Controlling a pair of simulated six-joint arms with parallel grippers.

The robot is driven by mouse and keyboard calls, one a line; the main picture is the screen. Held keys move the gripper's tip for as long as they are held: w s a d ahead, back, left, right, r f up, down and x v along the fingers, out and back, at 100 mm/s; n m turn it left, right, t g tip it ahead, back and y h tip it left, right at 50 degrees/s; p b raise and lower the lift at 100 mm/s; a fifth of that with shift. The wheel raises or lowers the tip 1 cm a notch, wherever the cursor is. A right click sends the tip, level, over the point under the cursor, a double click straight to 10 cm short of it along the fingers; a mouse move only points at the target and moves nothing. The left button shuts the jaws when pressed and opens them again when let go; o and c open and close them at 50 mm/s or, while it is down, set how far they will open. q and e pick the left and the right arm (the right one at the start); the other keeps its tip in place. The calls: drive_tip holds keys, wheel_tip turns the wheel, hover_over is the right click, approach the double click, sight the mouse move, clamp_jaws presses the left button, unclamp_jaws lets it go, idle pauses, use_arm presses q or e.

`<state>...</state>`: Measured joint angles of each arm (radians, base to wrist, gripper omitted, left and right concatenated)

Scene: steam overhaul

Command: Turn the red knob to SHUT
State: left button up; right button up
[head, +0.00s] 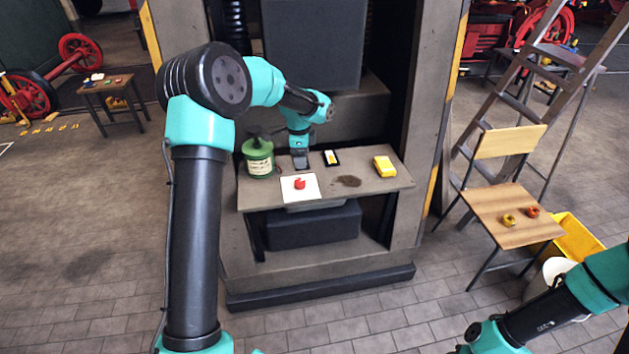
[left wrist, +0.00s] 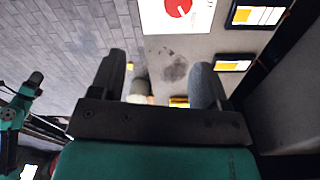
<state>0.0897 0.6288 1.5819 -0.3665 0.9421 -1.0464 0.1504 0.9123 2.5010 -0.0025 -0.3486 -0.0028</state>
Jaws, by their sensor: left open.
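The red knob (head: 299,184) sits on a white plate (head: 313,192) at the front left of the bench top. Any lettering on the plate is too small to read. In the left wrist view the knob (left wrist: 178,7) shows at the top edge, partly cut off, with a pale mark on it. My left gripper (head: 300,163) is just behind the plate, above the bench, apart from the knob. In the left wrist view its two fingers (left wrist: 159,82) are spread with nothing held between them. My right arm shows at the lower right of the head view; its gripper is out of view.
On the bench (head: 395,181), a green can (head: 258,158) stands left of my left gripper. A small dark-framed card (head: 331,158) and a yellow block (head: 384,166) lie to its right. A dark stain marks the bench right of the plate. A chair (head: 505,215) stands farther right.

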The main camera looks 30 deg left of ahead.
use_arm(q)
wheel_tip(320, 180, up, 4)
drive_tip(key=r+m, duration=0.1)
hover_over(300, 181)
drive_tip(key=shift+f+y, duration=0.3)
drive_tip(key=shift+f, duration=0.15)
wheel_tip(300, 181, down, 17)
drive_tip(key=shift+f, duration=0.1)
drive_tip(key=shift+c, duration=0.3)
drive_tip(key=c, duration=0.9)
drive_tip(key=shift+o, duration=0.2)
